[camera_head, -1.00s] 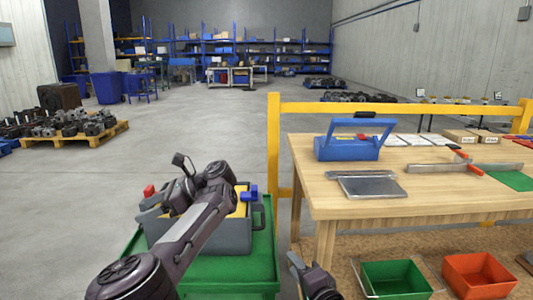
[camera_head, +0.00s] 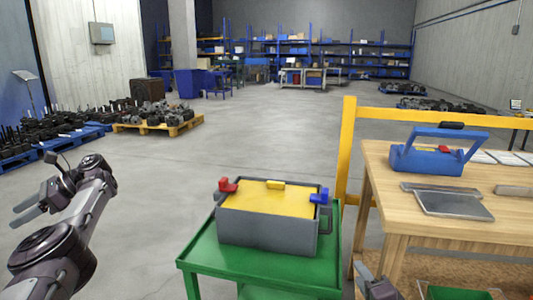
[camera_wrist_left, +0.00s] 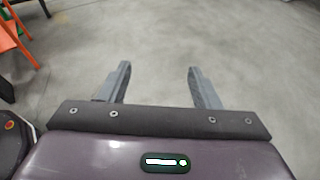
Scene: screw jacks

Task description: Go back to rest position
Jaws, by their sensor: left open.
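My left gripper (camera_head: 16,216) is out over the bare floor at the left of the head view, clear of the cart. In the left wrist view, its two fingers (camera_wrist_left: 158,68) are apart with only floor between them.
A wooden workbench (camera_head: 405,205) at right bears a blue tool carrier (camera_head: 425,160) and a grey metal plate (camera_head: 455,204). A yellow frame (camera_head: 347,150) stands behind it. A pallet with dark parts (camera_head: 160,124) is farther back. The floor left of the cart is free.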

